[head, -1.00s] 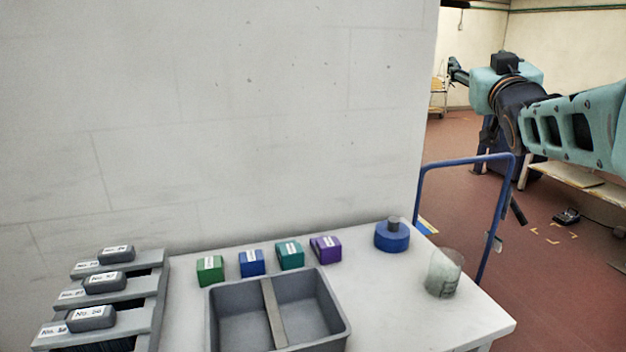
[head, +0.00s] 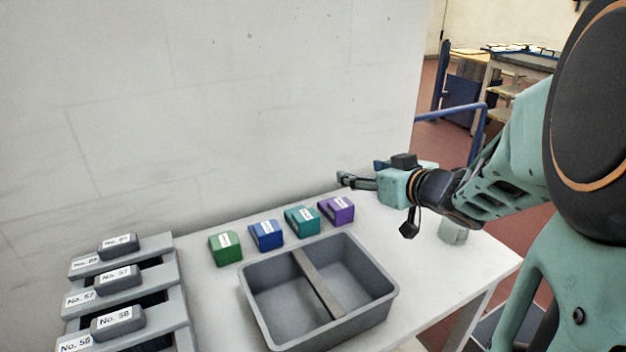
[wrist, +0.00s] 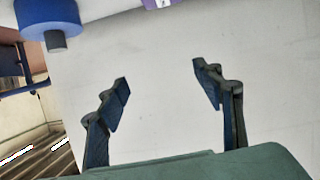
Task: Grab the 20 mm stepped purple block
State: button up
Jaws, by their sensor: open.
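The purple block (head: 336,210) stands on the table at the right end of a row of coloured blocks, with a white label on it. Its label's print is too small to read. In the wrist view only an edge of the purple block (wrist: 152,3) shows at the top. My gripper (head: 343,180) is open and empty, above the table near the wall, a little above and beside the purple block in the head view. In the wrist view the two fingers (wrist: 162,82) are spread apart with bare table between them.
Teal (head: 302,221), blue (head: 266,235) and green (head: 225,248) blocks stand left of the purple one. A grey divided bin (head: 382,291) stands in front. Labelled grey racks (head: 165,268) are at the left. A blue round object (wrist: 48,14) shows in the wrist view. The wall (head: 200,100) is close behind.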

aim_at(346, 210)
jog(key=shift+g, duration=0.3)
jog(key=f+b, duration=0.1)
jog(key=f, duration=0.2)
jog(key=a+f+b, duration=0.1)
jog(key=f, duration=0.3)
jog(key=a+f+b, duration=0.1)
jog(key=f+b, duration=0.1)
jog(key=f, duration=0.1)
jog(key=shift+s+f, duration=0.25)
jog(key=b+x, duration=0.1)
jog(key=x, duration=0.5)
jog(key=shift+w+a+b, duration=0.2)
jog(key=shift+w+b, duration=0.05)
jog(key=shift+b, duration=0.05)
jog(key=shift+c, duration=0.4)
jog(key=c, duration=1.2)
